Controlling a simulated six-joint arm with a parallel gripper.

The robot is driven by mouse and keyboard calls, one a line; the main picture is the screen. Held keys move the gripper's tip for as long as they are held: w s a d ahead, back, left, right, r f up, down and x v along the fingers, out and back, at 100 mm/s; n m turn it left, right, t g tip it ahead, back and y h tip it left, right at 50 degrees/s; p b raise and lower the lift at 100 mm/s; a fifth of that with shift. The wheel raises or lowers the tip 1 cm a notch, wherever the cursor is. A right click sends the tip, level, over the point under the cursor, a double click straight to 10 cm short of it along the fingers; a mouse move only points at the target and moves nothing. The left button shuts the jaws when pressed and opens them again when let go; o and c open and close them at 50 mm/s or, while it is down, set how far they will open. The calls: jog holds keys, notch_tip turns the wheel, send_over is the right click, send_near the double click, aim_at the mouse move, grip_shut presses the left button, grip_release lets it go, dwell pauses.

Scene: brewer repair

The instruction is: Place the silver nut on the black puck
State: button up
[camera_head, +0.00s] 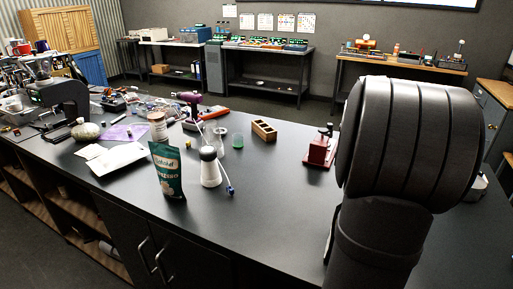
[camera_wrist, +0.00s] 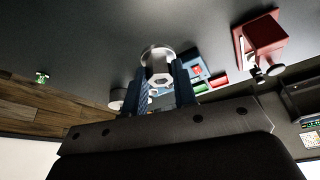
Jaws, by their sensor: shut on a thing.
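In the wrist view, my gripper (camera_wrist: 163,88) is shut on the silver nut (camera_wrist: 159,76), a shiny metal piece with a hexagonal opening, held between the blue-grey fingertips. A round silver rim (camera_wrist: 155,52) shows just beyond the nut; I cannot tell whether it is part of it or touches it. I cannot pick out the black puck in either view. In the head view my gripper and the nut are hidden behind my own dark arm at the right.
A red device with a black handle (camera_head: 318,152) stands on the dark counter (camera_head: 270,200); it also shows in the wrist view (camera_wrist: 262,38). A blue tray (camera_wrist: 197,69) is close to my fingers. A green pouch (camera_head: 167,171) and a white bottle (camera_head: 210,170) stand left. The counter's front middle is clear.

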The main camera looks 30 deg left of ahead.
jog(key=w+a+r+n+y, duration=0.1)
jog(key=a+n, duration=0.2)
jog(key=a, duration=0.7)
jog(key=w+a+r+n+y, duration=0.1)
jog(key=a+r+n, duration=0.1)
jog(key=a, duration=0.7)
jog(key=n+y, duration=0.2)
jog(key=n, duration=0.4)
send_over(207, 148)
jog(key=d, duration=0.2)
jog(key=f, duration=0.2)
jog(key=s+f, duration=0.1)
jog(key=shift+f, duration=0.4)
jog(key=shift+a+f, duration=0.25)
jog(key=shift+a, duration=0.25)
jog(key=shift+f, duration=2)
jog(key=shift+f+g, duration=0.15)
jog(key=shift+g, duration=0.15)
jog(key=o, duration=1)
